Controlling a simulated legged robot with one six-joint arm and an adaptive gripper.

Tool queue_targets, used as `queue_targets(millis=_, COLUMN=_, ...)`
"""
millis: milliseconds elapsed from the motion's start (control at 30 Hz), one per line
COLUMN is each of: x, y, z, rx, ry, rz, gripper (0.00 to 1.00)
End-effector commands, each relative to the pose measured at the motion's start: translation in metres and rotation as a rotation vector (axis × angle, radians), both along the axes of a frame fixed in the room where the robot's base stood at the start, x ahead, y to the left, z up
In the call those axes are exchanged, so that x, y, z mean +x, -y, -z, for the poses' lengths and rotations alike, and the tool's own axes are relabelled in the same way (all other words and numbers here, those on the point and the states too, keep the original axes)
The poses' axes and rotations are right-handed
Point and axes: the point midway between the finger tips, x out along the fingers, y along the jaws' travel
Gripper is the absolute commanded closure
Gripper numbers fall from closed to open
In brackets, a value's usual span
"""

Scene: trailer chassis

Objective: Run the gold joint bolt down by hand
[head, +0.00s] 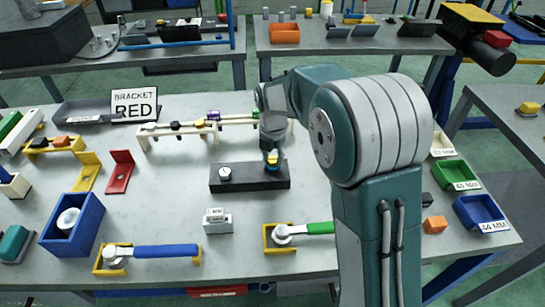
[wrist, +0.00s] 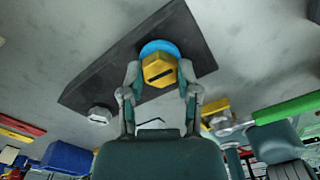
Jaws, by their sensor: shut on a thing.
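The gold joint bolt (wrist: 159,69) has a hex head with a dark slot across it. It sits on a blue ring (wrist: 160,47) at one end of a dark block, in the wrist view. My gripper (wrist: 160,82) is shut on the gold bolt, one finger on each side of its head. In the head view my gripper (head: 272,155) points down over the right end of the dark block (head: 249,183), and the gold bolt (head: 272,163) shows just below it. A silver bolt (head: 225,173) stands at the block's left end. The bolt's shank is hidden.
A blue-handled wrench (head: 165,251) and a green-handled wrench (head: 305,229) lie in yellow holders in front. A small labelled block (head: 217,220) stands between. A white rail rack (head: 200,128) stands behind the dark block. Green (head: 456,174) and blue bins (head: 480,210) are at the right.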

Motion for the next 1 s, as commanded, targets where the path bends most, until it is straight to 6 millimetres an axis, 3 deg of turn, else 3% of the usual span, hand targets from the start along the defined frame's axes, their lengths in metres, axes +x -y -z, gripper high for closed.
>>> queue_targets(millis=267, x=0.0014, y=-0.0005, z=0.0002, rx=0.001, ry=0.005, rz=0.170, gripper=1.00)
queue_targets(millis=1000, x=0.0021, y=-0.0008, z=-0.0015, rx=0.005, ry=0.009, rz=0.868, gripper=1.00)
